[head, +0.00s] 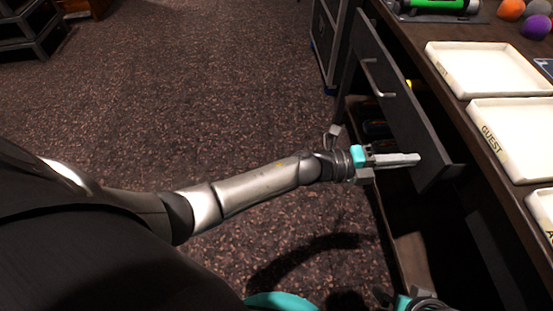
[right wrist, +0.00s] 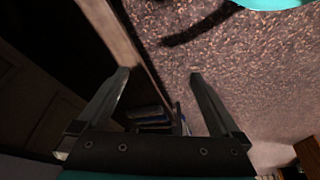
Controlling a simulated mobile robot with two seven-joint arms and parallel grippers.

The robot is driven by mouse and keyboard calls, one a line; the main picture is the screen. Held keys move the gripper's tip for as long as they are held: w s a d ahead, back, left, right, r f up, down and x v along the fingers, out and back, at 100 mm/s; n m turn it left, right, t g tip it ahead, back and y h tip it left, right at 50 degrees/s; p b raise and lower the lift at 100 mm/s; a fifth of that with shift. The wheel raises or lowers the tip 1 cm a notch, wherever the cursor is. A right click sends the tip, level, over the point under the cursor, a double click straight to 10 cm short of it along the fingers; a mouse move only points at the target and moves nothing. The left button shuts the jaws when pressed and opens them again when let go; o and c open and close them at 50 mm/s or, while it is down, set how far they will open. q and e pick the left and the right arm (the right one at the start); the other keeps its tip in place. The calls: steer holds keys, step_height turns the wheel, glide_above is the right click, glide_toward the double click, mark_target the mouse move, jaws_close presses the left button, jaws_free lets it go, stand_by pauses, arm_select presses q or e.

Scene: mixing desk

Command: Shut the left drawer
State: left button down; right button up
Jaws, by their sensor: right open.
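The left drawer's dark front panel (head: 405,100) stands out from the desk in the head view, so the drawer is open. A metal handle (head: 380,80) is on its outer face. My left gripper (head: 412,160) lies at the near end of this panel, its fingers overlapping the panel in the picture. I cannot tell whether they touch it, or whether the jaws are apart. My right gripper (right wrist: 159,76) is open and empty in the right wrist view. Part of my right arm shows at the bottom edge of the head view.
The desk top (head: 455,112) carries white trays (head: 490,64), one marked GUEST (head: 515,120), and several coloured balls (head: 537,27) at the back. Below the drawer is a dark open space with bottles (head: 378,129). The carpet (head: 230,90) left of the desk is clear.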

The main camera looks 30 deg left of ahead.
arm_select(q)
steer(key=b+x, duration=0.2)
steer(key=x, duration=0.5)
steer(key=shift+d, duration=0.1)
steer(key=shift+w+d, duration=0.3)
steer(key=shift+d, duration=0.05)
steer(key=shift+d+r, duration=0.1)
steer(key=shift+r, duration=0.05)
arm_select(e)
steer(key=shift+t, duration=0.4)
steer(key=r, duration=0.5)
steer(key=shift+s+a+r, duration=0.15)
steer(key=shift+s, duration=0.15)
arm_select(q)
steer(key=shift+r, duration=0.15)
